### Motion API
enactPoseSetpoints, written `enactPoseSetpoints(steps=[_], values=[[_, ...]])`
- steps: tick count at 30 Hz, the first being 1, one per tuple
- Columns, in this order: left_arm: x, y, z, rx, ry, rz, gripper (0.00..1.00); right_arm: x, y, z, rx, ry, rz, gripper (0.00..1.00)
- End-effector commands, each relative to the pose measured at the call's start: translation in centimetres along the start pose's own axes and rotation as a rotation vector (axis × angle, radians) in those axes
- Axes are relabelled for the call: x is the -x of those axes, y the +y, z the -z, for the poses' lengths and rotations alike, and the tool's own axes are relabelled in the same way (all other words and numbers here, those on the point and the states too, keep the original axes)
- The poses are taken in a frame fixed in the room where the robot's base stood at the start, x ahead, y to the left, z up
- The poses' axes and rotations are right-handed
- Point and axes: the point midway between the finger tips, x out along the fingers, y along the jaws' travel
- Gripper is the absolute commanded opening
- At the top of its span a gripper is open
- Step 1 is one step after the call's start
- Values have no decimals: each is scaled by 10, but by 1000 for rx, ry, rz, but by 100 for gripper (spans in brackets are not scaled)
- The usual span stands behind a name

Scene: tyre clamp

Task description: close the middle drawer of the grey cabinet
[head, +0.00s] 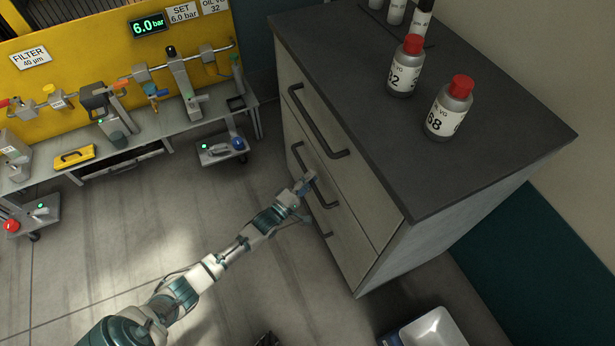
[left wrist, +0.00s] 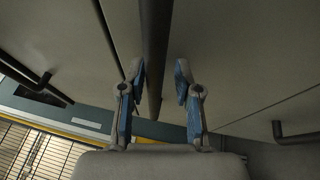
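The grey cabinet (head: 395,150) has a dark top and several drawers, each with a dark bar handle. The middle drawer (head: 346,222) looks nearly level with its neighbours; I cannot tell how far it stands out. My left gripper (head: 306,185) is at its handle (head: 325,197). In the left wrist view, the handle bar (left wrist: 156,50) runs between the two spread blue-and-grey fingers (left wrist: 160,72) of the open gripper. A small gap seems to remain on each side. My right gripper cannot be made out.
Red-capped bottles (head: 450,108) stand on the cabinet top. A workbench (head: 150,150) with fittings and a yellow back panel is at the left. A small cart (head: 222,150) stands near the cabinet. A white bin (head: 435,328) is at the bottom. Floor between is clear.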

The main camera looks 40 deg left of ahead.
Motion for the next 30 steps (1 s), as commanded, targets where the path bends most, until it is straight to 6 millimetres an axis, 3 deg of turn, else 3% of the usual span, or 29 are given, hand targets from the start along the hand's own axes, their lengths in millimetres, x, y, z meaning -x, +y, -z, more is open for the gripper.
enactPoseSetpoints(steps=[11, 14, 24, 30], values=[[4, 2, 6, -1, 5, -5, 41, 3, -1, 4, -3, -4, -6, 0], [18, 1, 5, -1, 4, -4, 41, 3, -1, 4, -3, -3, -5, 0], [91, -1, 3, 0, 3, -1, 41, 3, -1, 3, -3, -3, -5, 0], [115, -1, 3, -1, 3, -2, 41, 2, -1, 3, -3, -3, -4, 0]])
